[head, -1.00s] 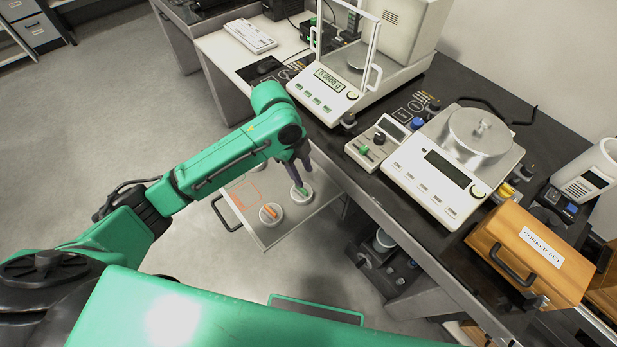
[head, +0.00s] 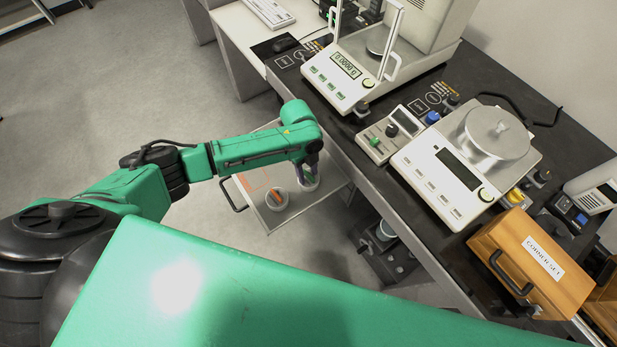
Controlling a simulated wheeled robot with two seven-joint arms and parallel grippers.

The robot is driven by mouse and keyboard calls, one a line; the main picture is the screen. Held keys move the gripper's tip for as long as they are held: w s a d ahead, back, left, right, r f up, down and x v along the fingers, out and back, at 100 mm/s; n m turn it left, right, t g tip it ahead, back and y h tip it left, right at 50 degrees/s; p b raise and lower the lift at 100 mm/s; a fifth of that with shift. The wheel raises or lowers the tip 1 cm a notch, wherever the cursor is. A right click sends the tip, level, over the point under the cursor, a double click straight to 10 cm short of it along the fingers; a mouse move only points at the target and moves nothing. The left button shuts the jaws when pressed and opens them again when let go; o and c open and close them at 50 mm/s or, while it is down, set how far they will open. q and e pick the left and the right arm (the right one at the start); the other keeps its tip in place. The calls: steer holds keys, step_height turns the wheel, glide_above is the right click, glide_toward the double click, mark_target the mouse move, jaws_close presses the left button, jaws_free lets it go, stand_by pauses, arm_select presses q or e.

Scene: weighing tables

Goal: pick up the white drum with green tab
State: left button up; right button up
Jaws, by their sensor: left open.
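The white drum with the green tab (head: 309,187) stands in the open drawer (head: 287,226), near its right side. My left gripper (head: 308,174) comes down from above, right over this drum, with its fingers open at the green tab. The fingers cover part of the drum, and I cannot tell whether they touch it. A second white drum with an orange tab (head: 277,199) stands beside it to the left. My right gripper is not in view.
The dark bench edge lies just right of the drawer. On the bench are a balance with a glass shield (head: 341,73), a small control box (head: 391,134), a second balance (head: 463,167) and a wooden case (head: 530,262). The floor at left is clear.

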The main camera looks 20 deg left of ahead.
arm_select(q)
steer(key=shift+f, duration=0.1)
jaws_close()
steer(key=shift+w, duration=0.1)
